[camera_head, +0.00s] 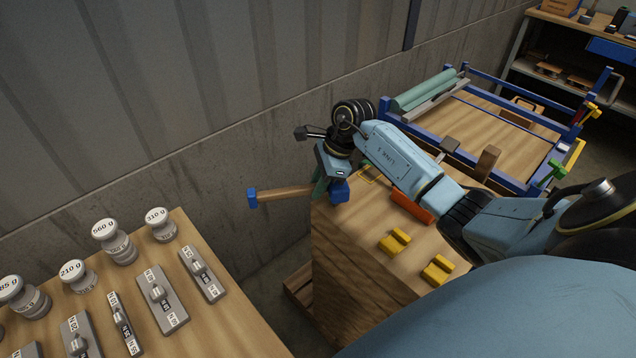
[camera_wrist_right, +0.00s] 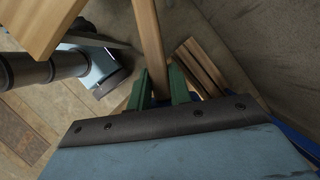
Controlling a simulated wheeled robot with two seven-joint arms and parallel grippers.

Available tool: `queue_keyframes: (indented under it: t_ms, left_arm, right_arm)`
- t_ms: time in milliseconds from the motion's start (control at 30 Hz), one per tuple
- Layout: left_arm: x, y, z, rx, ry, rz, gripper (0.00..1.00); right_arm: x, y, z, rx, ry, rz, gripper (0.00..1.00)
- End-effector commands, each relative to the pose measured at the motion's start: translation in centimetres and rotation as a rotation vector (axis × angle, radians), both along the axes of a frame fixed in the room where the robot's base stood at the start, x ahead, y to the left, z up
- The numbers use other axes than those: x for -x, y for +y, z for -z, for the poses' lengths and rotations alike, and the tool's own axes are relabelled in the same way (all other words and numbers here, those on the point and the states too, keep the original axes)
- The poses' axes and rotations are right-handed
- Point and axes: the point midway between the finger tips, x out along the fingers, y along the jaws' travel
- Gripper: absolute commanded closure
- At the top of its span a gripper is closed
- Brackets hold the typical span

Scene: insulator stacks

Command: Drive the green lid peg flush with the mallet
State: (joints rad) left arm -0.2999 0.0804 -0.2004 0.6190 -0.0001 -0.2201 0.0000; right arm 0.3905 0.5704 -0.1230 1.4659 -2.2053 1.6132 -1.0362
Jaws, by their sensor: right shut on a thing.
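In the right wrist view the handle (camera_wrist_right: 150,40) runs between the two green fingers (camera_wrist_right: 159,90). My left gripper is not in view.
Two yellow cradles (camera_head: 395,241) (camera_head: 437,270) and an orange block (camera_head: 410,206) lie on the bench (camera_head: 345,245). A blue-framed table (camera_head: 520,150) stands behind. Weights (camera_head: 115,245) and metal plates (camera_head: 162,300) fill the left table, across a gap. A wall rises behind.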

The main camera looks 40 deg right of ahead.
Motion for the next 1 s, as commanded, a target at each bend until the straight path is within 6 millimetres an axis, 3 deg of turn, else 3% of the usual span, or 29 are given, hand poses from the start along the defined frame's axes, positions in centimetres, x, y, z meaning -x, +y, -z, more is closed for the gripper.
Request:
queue_keyframes:
  t_ms: [100, 367, 833, 1000]
  left_arm:
    - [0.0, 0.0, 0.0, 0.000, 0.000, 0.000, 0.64]
    - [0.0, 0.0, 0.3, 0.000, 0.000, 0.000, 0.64]
    - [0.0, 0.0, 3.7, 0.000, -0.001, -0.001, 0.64]
    - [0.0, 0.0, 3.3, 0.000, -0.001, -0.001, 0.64]
  right_arm:
    - [0.0, 0.0, -0.1, 0.000, -0.002, -0.001, 1.00]
    - [-0.1, 0.0, 0.3, 0.000, -0.002, 0.000, 1.00]
    - [0.0, 0.0, 4.2, 0.001, 0.001, -0.001, 1.00]
    - [0.1, 0.1, 3.9, 0.000, 0.003, 0.000, 1.00]
